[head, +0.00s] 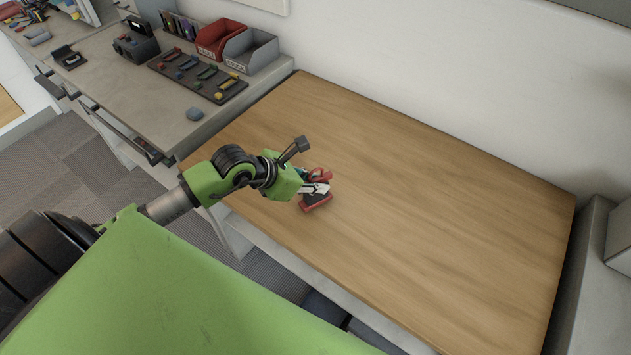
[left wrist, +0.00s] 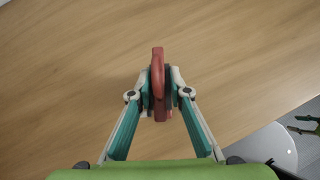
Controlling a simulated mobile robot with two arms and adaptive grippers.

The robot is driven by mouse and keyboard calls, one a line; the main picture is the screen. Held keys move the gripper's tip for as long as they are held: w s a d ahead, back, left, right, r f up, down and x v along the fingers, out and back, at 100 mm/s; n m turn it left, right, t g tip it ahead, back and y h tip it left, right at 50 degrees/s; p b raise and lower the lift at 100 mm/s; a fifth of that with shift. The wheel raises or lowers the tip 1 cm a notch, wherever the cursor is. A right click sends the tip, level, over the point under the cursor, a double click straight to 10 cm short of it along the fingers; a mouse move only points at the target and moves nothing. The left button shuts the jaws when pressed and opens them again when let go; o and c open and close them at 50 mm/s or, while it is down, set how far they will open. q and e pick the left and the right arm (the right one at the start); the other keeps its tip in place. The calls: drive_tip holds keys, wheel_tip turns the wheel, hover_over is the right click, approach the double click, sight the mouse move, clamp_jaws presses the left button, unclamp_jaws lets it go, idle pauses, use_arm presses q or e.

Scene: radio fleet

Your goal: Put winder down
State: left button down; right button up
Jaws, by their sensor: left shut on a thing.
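The winder (head: 318,204) is a small red and dark thing over the wooden table, near its front left part. My left gripper (head: 319,188) is shut on it, with a finger on each side. In the left wrist view the winder (left wrist: 159,82) shows edge-on as a narrow red shape between the two fingertips (left wrist: 160,92). The wooden table top (head: 420,200) lies right below it. I cannot tell whether the winder touches the wood. The fingers hide part of its sides.
The wooden top is bare around the winder, with wide free room to the right. A wall runs behind.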

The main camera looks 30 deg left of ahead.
use_arm(q)
drive_tip(key=shift+f, duration=0.45)
drive_tip(key=shift+f, duration=0.1)
drive_tip(key=c, duration=1.9)
unclamp_jaws()
drive_tip(key=b+v, duration=0.1)
drive_tip(key=v, duration=1.1)
